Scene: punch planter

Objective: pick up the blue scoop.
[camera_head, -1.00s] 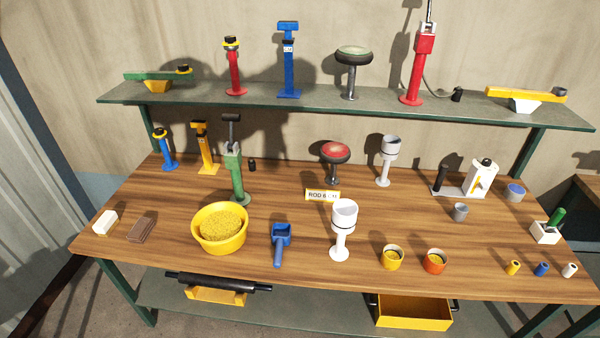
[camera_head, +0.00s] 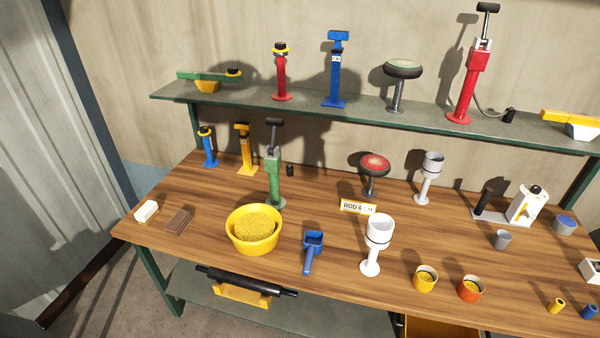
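The blue scoop (camera_head: 313,252) lies on the wooden workbench (camera_head: 190,247) near its front edge, its cup end toward the back and its handle pointing to the front. It sits between the yellow bowl (camera_head: 254,231) of yellow grains on its left and a white cup on a stand (camera_head: 376,243) on its right. Nothing touches the scoop. Neither of my grippers is in view.
A green pump-like post (camera_head: 273,178) stands behind the bowl. Yellow (camera_head: 425,279) and orange (camera_head: 470,289) cups stand to the right along the front. A white block (camera_head: 146,211) and a brown block (camera_head: 179,221) lie at the left. Bare wood surrounds the scoop's front.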

